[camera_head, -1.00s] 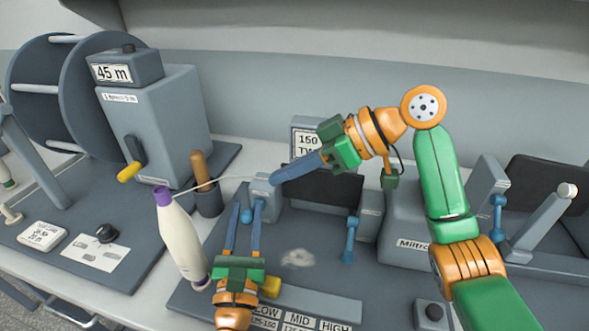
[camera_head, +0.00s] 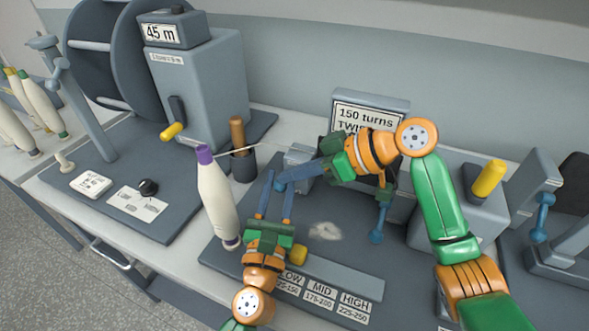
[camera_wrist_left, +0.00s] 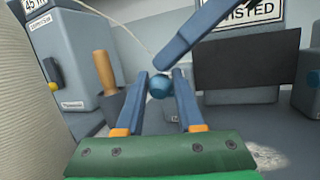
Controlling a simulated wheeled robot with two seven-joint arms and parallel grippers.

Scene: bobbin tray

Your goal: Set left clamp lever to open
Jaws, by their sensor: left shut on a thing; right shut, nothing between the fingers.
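The left clamp (camera_head: 300,157) is a grey block behind my left gripper. Its blue lever's round knob (camera_wrist_left: 160,86) sits between my left fingertips in the left wrist view. My left gripper (camera_head: 278,184) is shut on this knob. My right gripper (camera_head: 283,183) is shut and empty; its fingers cross above and close to the left fingertips, partly hiding the clamp and lever in the head view. The right finger also shows in the left wrist view (camera_wrist_left: 200,45). The lever's shaft is mostly hidden, so its exact angle is unclear.
A white bobbin with a purple top (camera_head: 218,200) stands left of my left gripper. A pale thread (camera_head: 238,151) runs from its top toward the clamp. A wooden-handled tool (camera_head: 237,130) stands in a dark holder behind. Another blue lever (camera_head: 377,236) is to the right.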

